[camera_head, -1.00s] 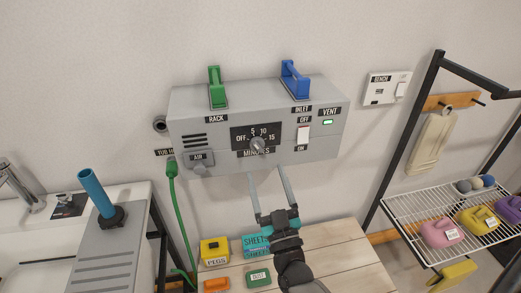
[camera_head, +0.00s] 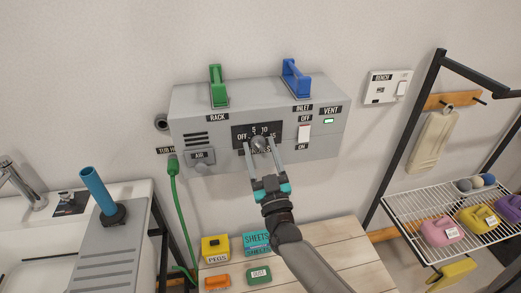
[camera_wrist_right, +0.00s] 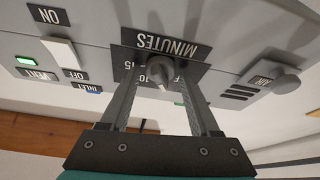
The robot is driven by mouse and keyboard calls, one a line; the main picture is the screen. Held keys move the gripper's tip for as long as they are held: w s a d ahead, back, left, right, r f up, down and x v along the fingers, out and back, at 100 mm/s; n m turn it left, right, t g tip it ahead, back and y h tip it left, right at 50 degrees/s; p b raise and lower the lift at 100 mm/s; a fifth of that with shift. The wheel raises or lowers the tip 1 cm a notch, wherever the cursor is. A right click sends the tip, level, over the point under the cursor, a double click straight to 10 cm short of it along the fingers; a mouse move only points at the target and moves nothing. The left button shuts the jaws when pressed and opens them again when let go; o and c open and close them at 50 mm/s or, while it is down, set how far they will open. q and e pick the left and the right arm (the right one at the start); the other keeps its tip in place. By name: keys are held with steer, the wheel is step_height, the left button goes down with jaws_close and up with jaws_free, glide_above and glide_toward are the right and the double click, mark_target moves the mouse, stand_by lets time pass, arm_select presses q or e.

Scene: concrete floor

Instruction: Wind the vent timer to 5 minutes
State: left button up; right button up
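The vent timer is a grey knob (camera_head: 259,145) on a black dial plate marked OFF, 5, 10, 15 with MINUTES below, on the front of a grey wall box (camera_head: 190,125). My right gripper (camera_head: 262,146) is at the dial with its fingers open, one on each side of the knob. In the right wrist view, the knob (camera_wrist_right: 155,72) shows between the two fingers, with gaps on both sides. The fingers partly cover the dial marks, so the pointer's exact setting is hard to read. My left gripper is not in view.
The box also carries a green RACK lever (camera_head: 217,87), a blue INLET lever (camera_head: 294,80), a white switch (camera_head: 303,134), a lit green VENT light (camera_head: 328,121) and an AIR knob (camera_head: 202,157). Below is a wooden bench (camera_head: 335,245) with small boxes. A wire shelf (camera_head: 420,215) stands right.

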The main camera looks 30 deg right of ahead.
jaws_close()
stand_by(1.4)
steer(key=shift+o, duration=1.4)
jaws_free()
steer(key=b+v, duration=0.1)
steer(key=v, duration=1.4)
steer(key=shift+a, duration=0.1)
